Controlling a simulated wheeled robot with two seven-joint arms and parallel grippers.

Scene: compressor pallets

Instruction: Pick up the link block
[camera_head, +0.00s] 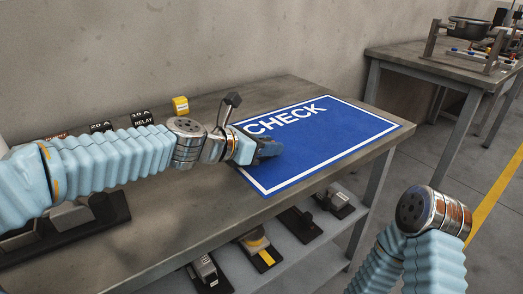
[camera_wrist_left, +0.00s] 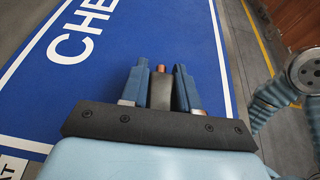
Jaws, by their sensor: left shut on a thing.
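My left gripper (camera_head: 266,149) is over the blue CHECK mat (camera_head: 330,130) on the table. In the left wrist view, its two blue fingers (camera_wrist_left: 160,88) are shut on a dark grey block with a copper-coloured end, which I take to be the link block (camera_wrist_left: 160,95). The fingers sit on either side of it. In the head view the gripper hides most of this block. I cannot tell whether it touches the mat. My right arm shows at the lower right of the head view, but its gripper is out of frame.
A yellow block (camera_head: 180,105) and dark labelled pieces, one reading RELAY (camera_head: 141,118), stand at the table's back left. A lower shelf (camera_head: 275,262) holds several parts on dark bases. Another table (camera_head: 425,60) with a fixture stands at the right. Most of the mat is clear.

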